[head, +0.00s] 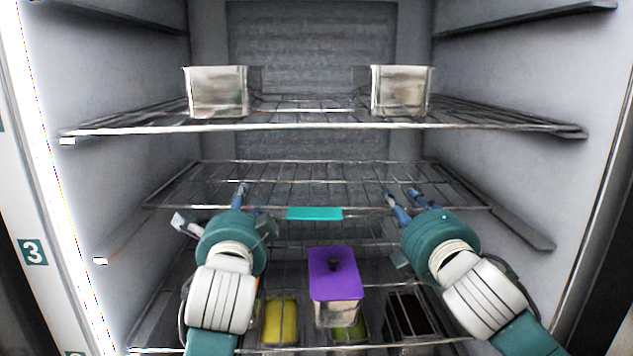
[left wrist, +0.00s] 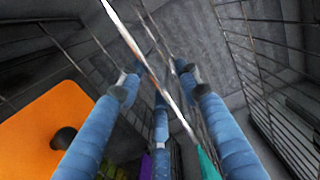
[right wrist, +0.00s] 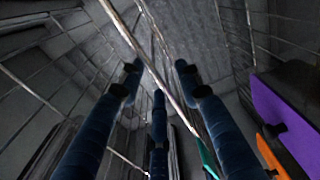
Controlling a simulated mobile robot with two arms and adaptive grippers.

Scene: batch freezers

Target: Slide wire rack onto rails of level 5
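An empty wire rack (head: 330,182) with a teal tag (head: 314,214) on its front bar lies roughly level in the middle of the cabinet. Its sides are close to the left rail (head: 120,250) and right rail (head: 525,232); I cannot tell if it rests on them. My left gripper (head: 243,196) and right gripper (head: 405,198) are at the front bar, either side of the tag. In the left wrist view the bar (left wrist: 150,65) passes between spread fingers. In the right wrist view the bar (right wrist: 155,70) likewise crosses between fingers standing apart.
A rack above (head: 320,127) carries a left metal pan (head: 218,92) and a right metal pan (head: 401,92). Below, a lower rack holds a purple-lidded container (head: 333,275), a yellow-filled pan (head: 280,322) and other pans. A plate marked 3 (head: 33,252) is on the left frame.

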